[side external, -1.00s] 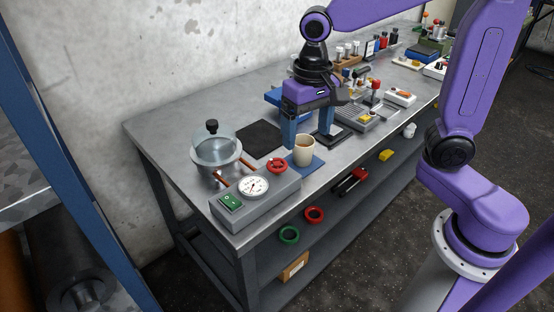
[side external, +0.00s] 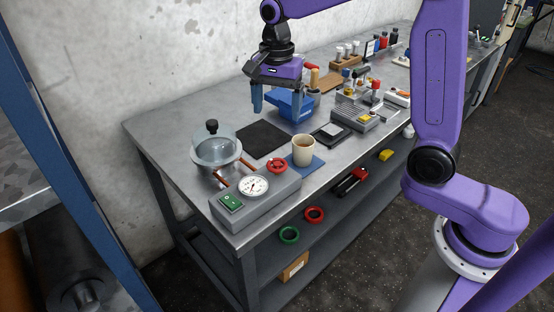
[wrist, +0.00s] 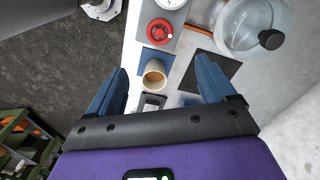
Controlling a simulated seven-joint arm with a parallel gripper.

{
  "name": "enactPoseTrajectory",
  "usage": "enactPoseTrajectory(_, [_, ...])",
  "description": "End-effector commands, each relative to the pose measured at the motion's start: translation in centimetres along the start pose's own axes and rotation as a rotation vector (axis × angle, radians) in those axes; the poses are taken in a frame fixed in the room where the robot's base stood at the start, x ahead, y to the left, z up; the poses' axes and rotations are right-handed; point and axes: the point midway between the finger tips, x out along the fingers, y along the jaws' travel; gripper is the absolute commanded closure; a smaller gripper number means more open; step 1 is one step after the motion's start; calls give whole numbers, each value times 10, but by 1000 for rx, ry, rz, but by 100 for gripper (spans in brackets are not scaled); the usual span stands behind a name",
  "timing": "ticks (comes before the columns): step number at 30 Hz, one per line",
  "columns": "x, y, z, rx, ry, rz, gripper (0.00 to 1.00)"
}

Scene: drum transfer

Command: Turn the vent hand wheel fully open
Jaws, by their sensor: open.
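The red vent hand wheel (side external: 277,166) sits on top of the grey control box (side external: 270,199), beside a round white gauge (side external: 254,186). In the wrist view the wheel (wrist: 160,31) shows at the top middle, beyond the fingertips. A small pale mark shows on its rim; how far it is turned I cannot tell. My gripper (side external: 277,108) is open and empty above the bench, behind the cup and near the blue bin. In the wrist view its two blue fingers (wrist: 163,75) are spread wide apart, with nothing between them touching.
A beige cup (side external: 303,151) stands on a blue mat (side external: 311,168) close to the wheel. A glass-domed vessel (side external: 216,152) connects to the box by a copper pipe (side external: 223,179). A black mat (side external: 260,138) is bare. A blue bin (side external: 291,106) stands behind.

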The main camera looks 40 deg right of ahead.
Motion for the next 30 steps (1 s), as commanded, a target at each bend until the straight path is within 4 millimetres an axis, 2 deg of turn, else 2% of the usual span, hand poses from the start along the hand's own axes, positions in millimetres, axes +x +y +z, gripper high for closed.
enactPoseTrajectory(21, [131, 2, 0, -3, -2, 5, 16])
enactPoseTrajectory(25, [146, 1, 0, -3, -2, 4, 16])
enactPoseTrajectory(30, [157, 1, 0, -3, -1, 2, 16])
